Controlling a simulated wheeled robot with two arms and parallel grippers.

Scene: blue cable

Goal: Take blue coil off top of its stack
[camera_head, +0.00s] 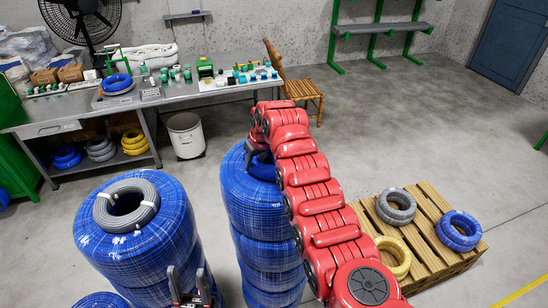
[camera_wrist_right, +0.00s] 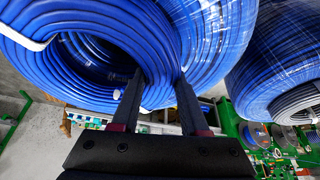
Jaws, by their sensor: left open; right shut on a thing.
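The middle stack of large blue coils (camera_head: 252,205) stands left of my right arm. A blue coil at its top is partly hidden by my red arm. My right gripper (camera_head: 257,147) is at the top of this stack. In the right wrist view the right gripper (camera_wrist_right: 158,90) is shut on the blue coil (camera_wrist_right: 95,75), one finger inside its hole and one outside. White ties show on the coil. I cannot tell whether it still touches the stack. My left gripper (camera_head: 190,288) is open and empty at the bottom edge, in front of the left stack.
The left blue stack (camera_head: 140,250) carries a grey coil (camera_head: 126,203). A wooden pallet (camera_head: 440,262) at right holds grey (camera_head: 396,206), yellow (camera_head: 393,256) and blue (camera_head: 459,230) coils. A workbench (camera_head: 200,92), white bin (camera_head: 186,135) and wooden chair (camera_head: 288,75) stand behind. Floor beyond the pallet is clear.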

